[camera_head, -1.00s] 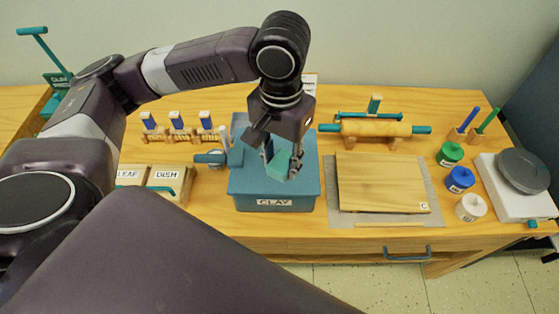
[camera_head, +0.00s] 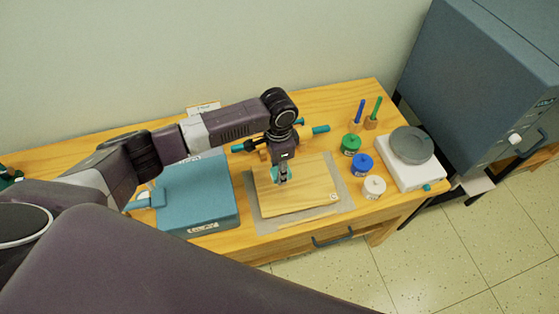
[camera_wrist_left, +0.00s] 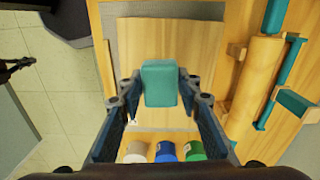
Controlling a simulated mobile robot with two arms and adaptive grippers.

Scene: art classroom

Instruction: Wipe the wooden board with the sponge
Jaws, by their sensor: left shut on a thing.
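The wooden board (camera_head: 305,192) lies on a grey mat (camera_head: 264,222) on the table. My left gripper (camera_head: 281,178) is over the board's upper left part, pointing down. It is shut on the teal sponge (camera_wrist_left: 160,83), which sits between its fingertips in the left wrist view. In the head view the gripper mostly hides the sponge (camera_head: 274,174). I cannot tell whether the sponge touches the board. My right gripper is not in view.
The blue clay box (camera_head: 198,195) stands left of the mat. A rolling pin (camera_wrist_left: 256,75) lies behind the board. Green (camera_head: 351,144), blue (camera_head: 361,164) and white (camera_head: 374,186) jars and a scale (camera_head: 412,172) stand to the right. A large grey kiln-like cabinet (camera_head: 480,75) is farther right.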

